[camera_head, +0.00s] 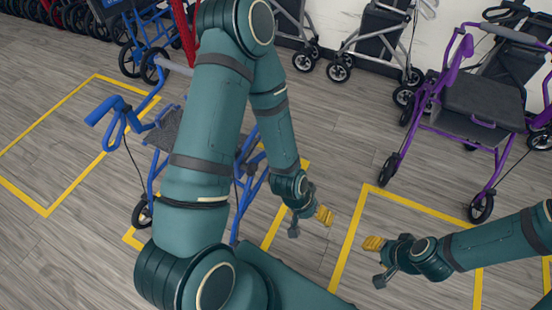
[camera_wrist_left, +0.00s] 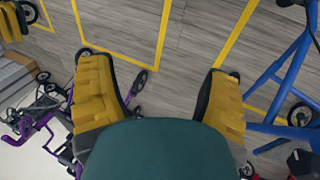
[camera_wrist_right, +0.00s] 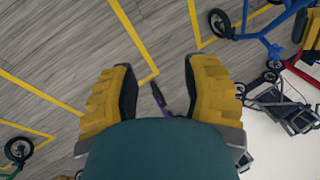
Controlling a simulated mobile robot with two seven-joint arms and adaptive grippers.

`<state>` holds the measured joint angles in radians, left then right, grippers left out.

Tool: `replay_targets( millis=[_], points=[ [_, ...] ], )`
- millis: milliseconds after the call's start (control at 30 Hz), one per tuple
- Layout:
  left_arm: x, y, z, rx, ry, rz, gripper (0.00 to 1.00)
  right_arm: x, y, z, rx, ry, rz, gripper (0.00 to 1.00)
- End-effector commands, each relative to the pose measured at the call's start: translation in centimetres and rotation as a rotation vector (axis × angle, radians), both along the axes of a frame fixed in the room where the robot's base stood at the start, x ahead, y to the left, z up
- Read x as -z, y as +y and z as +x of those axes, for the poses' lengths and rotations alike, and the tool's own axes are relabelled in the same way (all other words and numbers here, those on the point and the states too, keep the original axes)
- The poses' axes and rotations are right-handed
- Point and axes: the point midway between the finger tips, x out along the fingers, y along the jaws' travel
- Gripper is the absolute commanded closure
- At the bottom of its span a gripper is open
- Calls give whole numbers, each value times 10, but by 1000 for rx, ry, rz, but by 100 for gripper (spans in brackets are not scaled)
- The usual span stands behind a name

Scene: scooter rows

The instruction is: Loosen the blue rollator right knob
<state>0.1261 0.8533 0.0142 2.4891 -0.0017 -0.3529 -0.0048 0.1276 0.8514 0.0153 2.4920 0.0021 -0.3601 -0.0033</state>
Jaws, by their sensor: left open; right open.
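The blue rollator (camera_head: 107,108) stands on the floor left of centre in the head view, largely hidden behind my left arm. Its blue handle and a front wheel show on the left of the arm. Blue tubing of it runs along the right of the left wrist view (camera_wrist_left: 290,70). I cannot make out its right knob in any view. My left gripper (camera_head: 309,222) is open and empty, just right of the rollator and apart from it. My right gripper (camera_head: 377,262) is open and empty over the floor, farther right. Blue tubing also shows at the top right of the right wrist view (camera_wrist_right: 285,20).
A purple rollator (camera_head: 480,105) stands at the right. Grey rollators (camera_head: 385,35) line the white wall, and another blue one (camera_head: 150,30) stands at the back left. Yellow lines (camera_head: 350,228) mark bays on the wood floor.

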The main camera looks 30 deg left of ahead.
Motion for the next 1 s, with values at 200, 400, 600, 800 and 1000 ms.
replay_targets(
  millis=[200,400,600,800,1000],
  points=[
    [35,-15,-19,355,181,25,22,-13,1,-2,-3,4,1,53],
    [69,1,-41,759,400,123,22,-25,1,-4,-3,9,2,53],
    [88,54,-43,1200,696,341,22,-38,1,-7,-4,15,3,53],
    [76,106,-3,1546,1034,678,22,-50,1,-9,-5,21,4,53],
    [45,118,50,1701,1316,1026,22,-59,2,-11,-6,26,6,53]
  ],
)
